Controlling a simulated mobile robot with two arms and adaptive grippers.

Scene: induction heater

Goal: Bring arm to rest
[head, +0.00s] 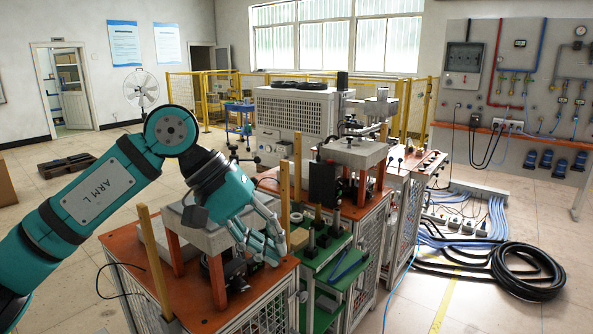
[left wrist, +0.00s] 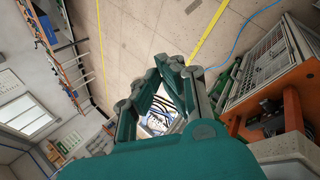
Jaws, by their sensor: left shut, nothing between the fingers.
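My left arm (head: 90,195) reaches in from the left in the head view. Its left gripper (head: 272,256) points down and to the right, in front of the front orange-topped bench (head: 203,317) and near the green shelf. The gripper also shows in the left wrist view (left wrist: 162,62), with its fingertips together and nothing between them. The bench shows at the right of the left wrist view (left wrist: 272,82). My right gripper is not in either view.
A grey slab on orange posts (head: 195,232) stands on the front bench, beside upright wooden posts. The green shelf (head: 322,262) holds small tools. A black coiled hose (head: 528,268) and blue cables lie on the floor at the right. Open floor shows at the far left.

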